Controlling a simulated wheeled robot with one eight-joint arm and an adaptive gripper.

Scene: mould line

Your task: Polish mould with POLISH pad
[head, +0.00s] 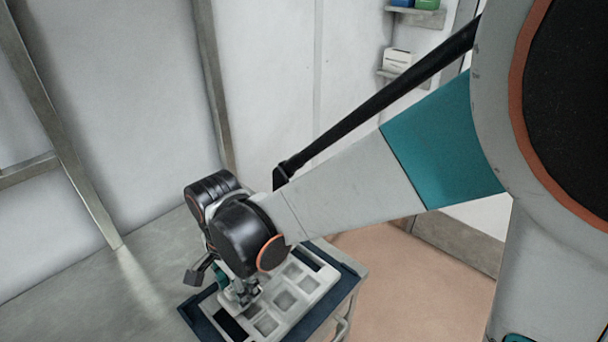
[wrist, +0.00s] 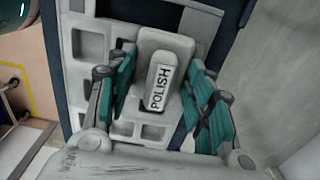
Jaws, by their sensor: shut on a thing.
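The POLISH pad (wrist: 165,52) is a grey block with a white label reading POLISH. In the wrist view my gripper (wrist: 160,85) has its teal fingers on either side of the pad and is shut on it. In the head view the mould (head: 285,298) lies at the bottom centre. My gripper (head: 243,290) is above its left part there, and the pad is hidden or too small to make out.
A white wall stands behind. Shelves (head: 400,72) with small boxes hang at the upper right. Open floor (head: 400,285) is to the right.

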